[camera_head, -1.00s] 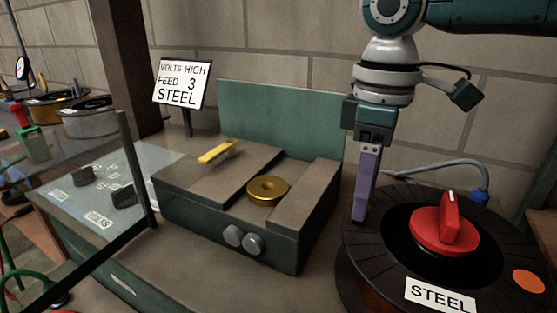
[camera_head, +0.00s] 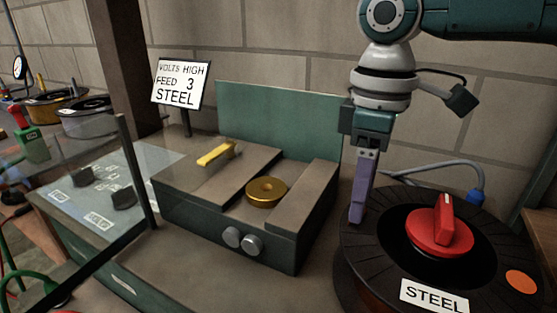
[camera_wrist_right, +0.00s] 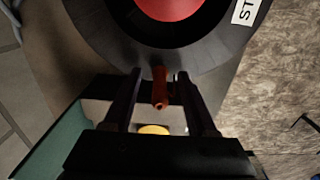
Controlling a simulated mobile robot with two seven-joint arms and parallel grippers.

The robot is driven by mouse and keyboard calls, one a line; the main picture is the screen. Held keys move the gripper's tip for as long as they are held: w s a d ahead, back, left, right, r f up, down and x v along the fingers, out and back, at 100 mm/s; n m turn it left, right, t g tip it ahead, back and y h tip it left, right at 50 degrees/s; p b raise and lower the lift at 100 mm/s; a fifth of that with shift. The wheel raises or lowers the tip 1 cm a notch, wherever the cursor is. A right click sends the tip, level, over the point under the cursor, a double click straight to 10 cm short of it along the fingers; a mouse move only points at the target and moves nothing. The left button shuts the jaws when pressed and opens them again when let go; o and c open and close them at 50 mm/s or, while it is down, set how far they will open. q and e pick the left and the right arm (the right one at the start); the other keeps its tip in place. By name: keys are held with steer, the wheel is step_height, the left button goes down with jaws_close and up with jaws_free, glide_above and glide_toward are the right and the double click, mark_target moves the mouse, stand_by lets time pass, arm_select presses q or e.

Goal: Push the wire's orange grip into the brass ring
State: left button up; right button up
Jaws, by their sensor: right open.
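The brass ring (camera_head: 266,192) lies flat on the dark box with the brown top, between two raised blocks. A yellow piece low in the right wrist view (camera_wrist_right: 153,130) looks like the same ring, partly hidden by my gripper. My right gripper (camera_head: 358,218) points down to the right of the box, by the left rim of the black dial. In the right wrist view my fingers are apart, and a small red-orange piece (camera_wrist_right: 160,88), which may be the wire's grip, shows between them. I cannot tell whether they touch it. In the head view it is hidden. My left gripper is not in view.
The black dial (camera_head: 390,220) with a red knob (camera_head: 440,232) and a STEEL label stands at the right. A teal panel (camera_head: 280,115) rises behind the box. A glass pane and dark post (camera_head: 137,170) stand at the left. A yellow bar (camera_head: 215,153) lies on the box.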

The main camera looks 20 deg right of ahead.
stand_by(0.4)
jaws_close()
stand_by(1.0)
stand_by(0.4)
steer(key=shift+r+p, duration=0.8)
steer(key=shift+p, duration=0.4)
steer(key=shift+r+p, duration=1.4)
steer(key=shift+p, duration=0.45)
steer(key=shift+r+p, duration=0.8)
steer(key=shift+p, duration=0.3)
